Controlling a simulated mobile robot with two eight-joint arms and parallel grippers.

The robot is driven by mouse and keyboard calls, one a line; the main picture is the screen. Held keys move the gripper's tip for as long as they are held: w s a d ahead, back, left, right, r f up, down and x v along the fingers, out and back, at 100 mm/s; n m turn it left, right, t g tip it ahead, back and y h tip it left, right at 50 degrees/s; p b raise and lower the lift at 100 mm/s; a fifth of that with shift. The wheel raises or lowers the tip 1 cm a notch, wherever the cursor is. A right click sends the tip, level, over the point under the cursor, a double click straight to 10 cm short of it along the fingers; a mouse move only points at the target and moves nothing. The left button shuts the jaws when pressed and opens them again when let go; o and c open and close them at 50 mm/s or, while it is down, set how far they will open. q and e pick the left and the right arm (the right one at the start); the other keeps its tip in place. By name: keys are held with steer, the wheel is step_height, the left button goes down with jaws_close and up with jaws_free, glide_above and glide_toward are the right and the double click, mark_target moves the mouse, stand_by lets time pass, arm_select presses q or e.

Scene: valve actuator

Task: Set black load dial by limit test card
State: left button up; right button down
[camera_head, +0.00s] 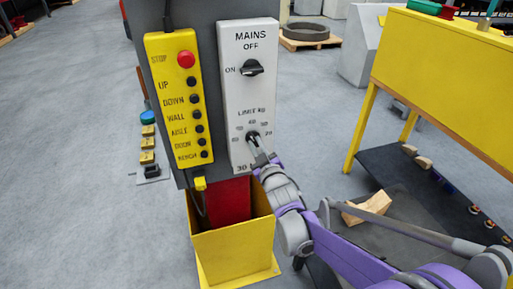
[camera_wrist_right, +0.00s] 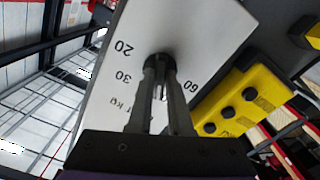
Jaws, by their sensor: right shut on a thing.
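The black load dial (camera_head: 252,136) is on the lower part of a white panel (camera_head: 234,100), under the label LIMIT KG. My right gripper (camera_head: 257,146) is shut on the dial and hides much of it, so I cannot read its pointer. In the right wrist view the two fingers (camera_wrist_right: 160,85) close around the dial (camera_wrist_right: 158,62), with the numbers 20, 30 and 60 around it. A larger 30 (camera_head: 242,168) shows at the panel's bottom edge, partly cut off by my arm. I cannot tell whether it is on a separate card. My left gripper is out of view.
The black MAINS knob (camera_head: 252,68) sits higher on the panel. A yellow button box (camera_head: 181,100) with a red stop button hangs on its left. A yellow bin (camera_head: 235,248) stands below. A yellow table (camera_head: 440,60) is at right, with a wooden block (camera_head: 366,208) on the dark surface below.

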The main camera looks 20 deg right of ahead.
steer(key=m+b, duration=0.1)
steer(key=m, duration=0.2)
steer(key=shift+m, duration=0.3)
steer(key=m+b, duration=0.1)
steer(key=m, duration=0.2)
steer(key=shift+m, duration=0.3)
steer(key=m, duration=0.3)
steer(key=shift+m+b, duration=0.3)
steer(key=shift+b, duration=0.05)
steer(key=shift+m+b, duration=0.3)
steer(key=shift+m, duration=1.2)
steer(key=c, duration=0.8)
jaws_free()
steer(key=shift+c, duration=0.2)
steer(key=shift+s, duration=0.1)
